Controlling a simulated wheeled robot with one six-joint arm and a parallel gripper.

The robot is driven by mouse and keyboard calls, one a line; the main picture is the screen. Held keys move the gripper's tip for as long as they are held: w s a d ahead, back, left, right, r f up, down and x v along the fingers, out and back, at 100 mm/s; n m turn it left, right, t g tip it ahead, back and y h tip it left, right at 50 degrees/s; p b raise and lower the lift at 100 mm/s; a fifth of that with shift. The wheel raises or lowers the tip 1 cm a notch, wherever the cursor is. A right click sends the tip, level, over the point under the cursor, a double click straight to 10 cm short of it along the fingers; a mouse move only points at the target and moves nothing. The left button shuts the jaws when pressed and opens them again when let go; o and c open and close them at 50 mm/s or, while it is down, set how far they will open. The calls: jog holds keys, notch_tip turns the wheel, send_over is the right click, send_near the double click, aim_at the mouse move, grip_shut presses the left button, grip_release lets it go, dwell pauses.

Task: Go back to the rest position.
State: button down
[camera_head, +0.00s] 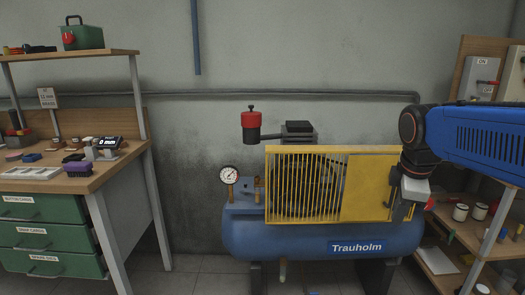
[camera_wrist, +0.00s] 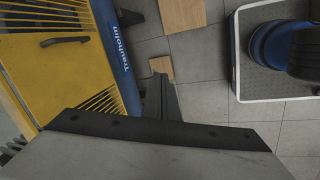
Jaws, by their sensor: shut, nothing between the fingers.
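My gripper (camera_head: 404,212) hangs from my blue arm at the right of the head view, pointing down. It is in front of the right end of the compressor's yellow guard (camera_head: 370,188). In the wrist view the fingers (camera_wrist: 160,84) are together with nothing between them, over the tiled floor. The blue compressor tank (camera_head: 290,236), marked Trauholm, stands against the wall. Whether the gripper touches the guard cannot be told from the head view; in the wrist view the fingers show apart from it.
A pressure gauge (camera_head: 228,175) and a red-topped filter (camera_head: 251,122) are at the compressor's left. A workbench (camera_head: 45,183) with green drawers stands at far left. A shelf unit (camera_head: 440,262) with cans is at right, beneath my arm. Open tiled floor (camera_wrist: 205,105) shows beside the compressor.

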jog(key=s+a+f+m, duration=0.2)
jog(key=s+f+m, duration=0.3)
jog(key=s, duration=0.3)
jog(key=s+a+f+m+t+y, duration=0.1)
jog(key=s+a+f+m, duration=0.2)
jog(key=s+f+m, duration=0.3)
jog(key=s+m, duration=0.2)
jog(key=shift+s+m+t, duration=0.15)
jog(key=shift+m+t, duration=0.15)
jog(key=shift+f, duration=0.1)
